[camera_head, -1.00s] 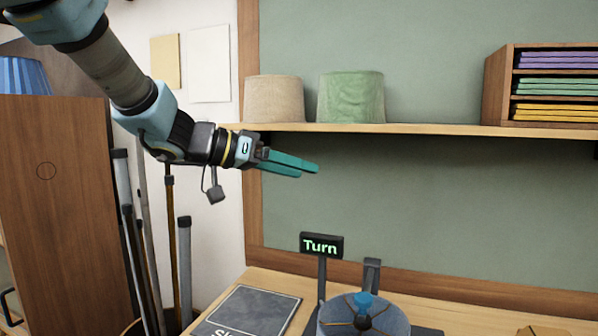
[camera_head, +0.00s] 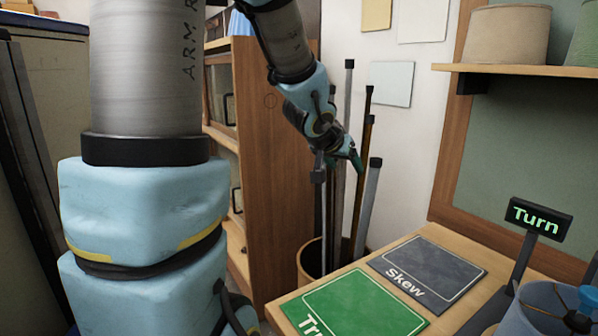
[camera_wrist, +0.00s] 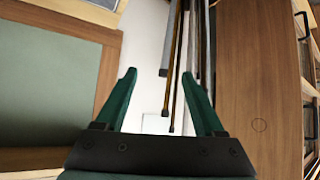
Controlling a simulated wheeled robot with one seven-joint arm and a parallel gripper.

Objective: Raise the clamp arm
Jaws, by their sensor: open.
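My gripper (camera_head: 355,160) is in front of the upright poles beside the wooden cabinet, above and behind the bench. In the wrist view my gripper (camera_wrist: 159,76) shows two green fingers spread apart with nothing between them. A round grey-blue fixture with a blue knob (camera_head: 588,298) on top is cut off at the lower right of the head view, far from my gripper. I cannot make out a clamp arm there. A sign reading "Turn" (camera_head: 540,217) stands on a dark post beside the fixture.
A grey "Skew" mat (camera_head: 428,262) and a green mat (camera_head: 355,305) lie on the bench. Poles (camera_head: 370,195) stand in a round bin (camera_head: 308,262) next to the cabinet (camera_head: 262,150). A shelf above the bench holds a beige lampshade (camera_head: 507,35).

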